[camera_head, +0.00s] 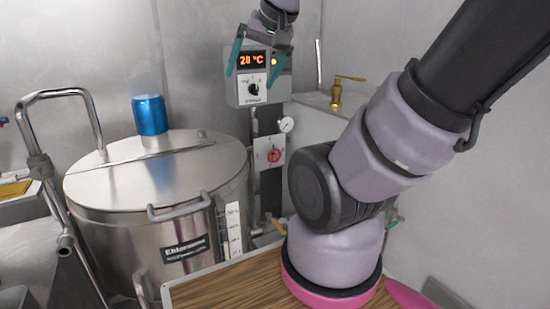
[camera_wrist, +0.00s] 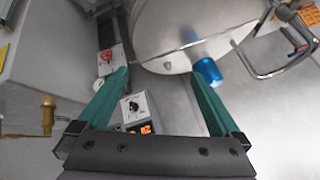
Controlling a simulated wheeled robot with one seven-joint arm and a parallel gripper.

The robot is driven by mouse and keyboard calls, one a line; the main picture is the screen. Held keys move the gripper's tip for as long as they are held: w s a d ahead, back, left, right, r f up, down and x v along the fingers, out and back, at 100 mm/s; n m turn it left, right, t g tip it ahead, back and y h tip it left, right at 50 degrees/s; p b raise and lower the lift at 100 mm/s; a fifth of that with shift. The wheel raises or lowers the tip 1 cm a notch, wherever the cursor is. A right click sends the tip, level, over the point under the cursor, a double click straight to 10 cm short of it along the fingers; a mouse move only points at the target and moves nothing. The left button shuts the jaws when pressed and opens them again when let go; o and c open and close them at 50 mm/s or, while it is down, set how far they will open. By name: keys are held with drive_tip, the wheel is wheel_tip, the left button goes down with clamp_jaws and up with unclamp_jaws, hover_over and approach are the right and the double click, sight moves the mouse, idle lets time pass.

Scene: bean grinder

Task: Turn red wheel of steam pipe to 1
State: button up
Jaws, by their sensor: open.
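The red wheel (camera_head: 274,155) sits on a pale square plate on the steam pipe (camera_head: 255,125), below the control box and right of the steel kettle. It also shows in the wrist view (camera_wrist: 106,56), beyond the tip of the left finger. My gripper (camera_head: 252,79) is open and empty, with its teal fingers spread in front of the control box, above and apart from the wheel. In the wrist view my gripper (camera_wrist: 158,73) has nothing between its fingers. The markings around the wheel are too small to read.
The control box (camera_head: 259,78) has a lit temperature display and a black knob. A round gauge (camera_head: 286,124) sits just above the wheel. The lidded kettle (camera_head: 150,175) carries a blue cylinder (camera_head: 150,115). A brass tap (camera_head: 337,94) is at the right. A wooden surface (camera_head: 225,287) is in front.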

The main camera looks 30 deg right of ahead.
sight(276, 156)
drive_tip(key=w+d+f+t+h, duration=0.2)
drive_tip(key=w+d+f, duration=0.4)
drive_tip(key=w+d, duration=0.4)
drive_tip(key=w+d+f+t+h, duration=0.1)
drive_tip(key=w+d+f+h, duration=0.1)
drive_tip(key=w+d+f, duration=0.6)
drive_tip(key=w+d+f+n+t+y, duration=0.1)
drive_tip(key=w+d+f, duration=0.2)
drive_tip(key=f, duration=0.2)
drive_tip(key=w+d+f+n+t, duration=0.1)
drive_tip(key=w+d+f, duration=0.2)
drive_tip(key=f, duration=0.2)
drive_tip(key=s+f+t+y, duration=0.1)
drive_tip(key=s+f+y, duration=0.2)
drive_tip(key=f, duration=0.6)
drive_tip(key=shift+n, duration=0.4)
drive_tip(key=x, duration=0.7)
drive_tip(key=a+x, duration=0.1)
drive_tip(key=x, duration=0.2)
drive_tip(key=shift+w+a+f, duration=0.1)
drive_tip(key=shift+f, duration=0.1)
drive_tip(key=c, duration=1.3)
